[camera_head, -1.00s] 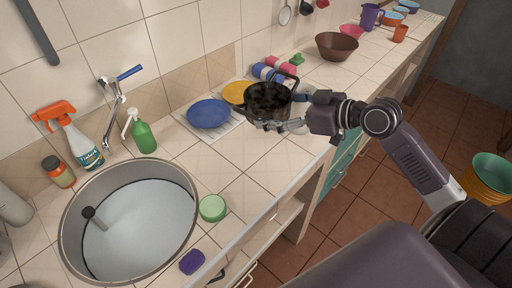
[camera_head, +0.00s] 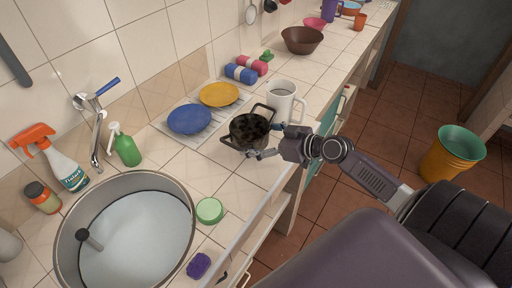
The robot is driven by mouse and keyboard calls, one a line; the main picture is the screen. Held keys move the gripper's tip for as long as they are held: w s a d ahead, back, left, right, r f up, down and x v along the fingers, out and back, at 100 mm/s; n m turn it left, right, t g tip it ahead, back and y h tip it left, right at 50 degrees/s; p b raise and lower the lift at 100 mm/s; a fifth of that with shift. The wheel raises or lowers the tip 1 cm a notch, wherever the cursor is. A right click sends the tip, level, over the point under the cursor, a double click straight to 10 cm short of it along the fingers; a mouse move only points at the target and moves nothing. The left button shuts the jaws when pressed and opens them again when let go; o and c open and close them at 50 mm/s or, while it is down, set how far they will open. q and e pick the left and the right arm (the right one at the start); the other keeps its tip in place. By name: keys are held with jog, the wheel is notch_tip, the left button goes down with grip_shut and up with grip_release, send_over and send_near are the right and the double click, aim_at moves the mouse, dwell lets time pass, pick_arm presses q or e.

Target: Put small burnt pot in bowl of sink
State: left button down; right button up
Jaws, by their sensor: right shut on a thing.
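The small burnt pot (camera_head: 247,130) is dark, with a charred inside and two side handles. My right gripper (camera_head: 266,140) is shut on the pot's right side. The pot is over the counter, in front of the white mug; whether it touches the tiles I cannot tell. The round metal sink bowl (camera_head: 128,184) is at the lower left, with a pale basin and a dark plug on a stalk. It looks empty otherwise. My left gripper is not in view.
A white mug (camera_head: 283,101) stands just behind the pot. Blue (camera_head: 189,119) and yellow (camera_head: 219,94) plates lie on a rack. A green round tub (camera_head: 209,210) and a purple sponge (camera_head: 199,265) sit right of the sink. A faucet (camera_head: 97,120), spray bottle (camera_head: 58,160) and green soap bottle (camera_head: 124,146) stand behind it.

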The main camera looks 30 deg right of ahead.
jog(key=shift+f, duration=2.35)
jog(key=shift+f+b, duration=0.2)
jog(key=shift+b, duration=0.25)
jog(key=o, duration=1.3)
jog(key=shift+d+r+p, duration=0.1)
jog(key=shift+r+p, duration=0.1)
jog(key=shift+p, duration=0.15)
